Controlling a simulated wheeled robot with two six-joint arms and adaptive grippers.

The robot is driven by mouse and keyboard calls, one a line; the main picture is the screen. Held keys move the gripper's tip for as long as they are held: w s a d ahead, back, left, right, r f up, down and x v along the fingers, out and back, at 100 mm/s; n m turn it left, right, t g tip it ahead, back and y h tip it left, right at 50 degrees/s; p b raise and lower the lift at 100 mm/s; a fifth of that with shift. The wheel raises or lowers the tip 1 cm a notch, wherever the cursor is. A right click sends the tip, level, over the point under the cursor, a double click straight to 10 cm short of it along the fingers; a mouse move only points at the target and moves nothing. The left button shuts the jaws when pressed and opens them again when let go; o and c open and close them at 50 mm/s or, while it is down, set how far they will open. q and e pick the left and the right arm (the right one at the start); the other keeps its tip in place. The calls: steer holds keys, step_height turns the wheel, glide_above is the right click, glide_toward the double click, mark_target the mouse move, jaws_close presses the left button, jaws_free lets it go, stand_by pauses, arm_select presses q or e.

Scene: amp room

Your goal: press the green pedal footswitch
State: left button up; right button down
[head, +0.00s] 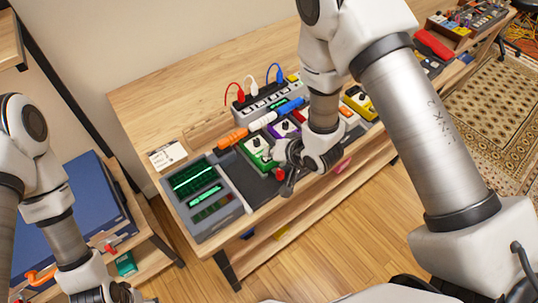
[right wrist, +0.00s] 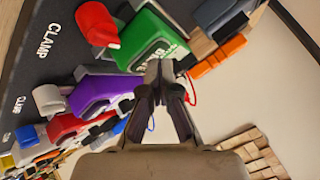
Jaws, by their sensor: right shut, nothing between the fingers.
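My right gripper (head: 288,187) is shut and empty beside the green pedal. In the right wrist view its fingertips (right wrist: 160,68) overlap the pedal's edge; I cannot tell whether they touch it. The footswitch itself is not clear. My left gripper (head: 128,298) is at the bottom left, mostly cut off.
A purple pedal (head: 285,128) stands right next to the green one. Orange, white and blue markers (head: 262,121) lie behind them. The screened unit (head: 203,192) is on the left. A grey box (head: 262,102) with red, white and blue cables stands behind.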

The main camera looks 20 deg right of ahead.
steer(key=shift+r+p, duration=0.8)
steer(key=shift+r, duration=0.1)
step_height(320, 180, up, 5)
steer(key=p, duration=0.4)
steer(key=shift+p, duration=0.3)
steer(key=shift+s+d+f, duration=0.1)
steer(key=shift+s+f, duration=0.05)
steer(key=shift+f, duration=0.2)
steer(key=s+d+f+n+g+h+b, duration=0.1)
steer(key=s+d+f+g, duration=0.3)
steer(key=s+f, duration=0.5)
steer(key=s+d+f+n+g+h+b, duration=0.2)
steer(key=s+f, duration=0.7)
steer(key=s, duration=0.8)
steer(key=d+g+h+b, duration=0.1)
steer(key=d+g+b, duration=0.1)
steer(key=d, duration=0.1)
steer(key=shift+s+f, duration=0.15)
steer(key=shift+d, duration=0.1)
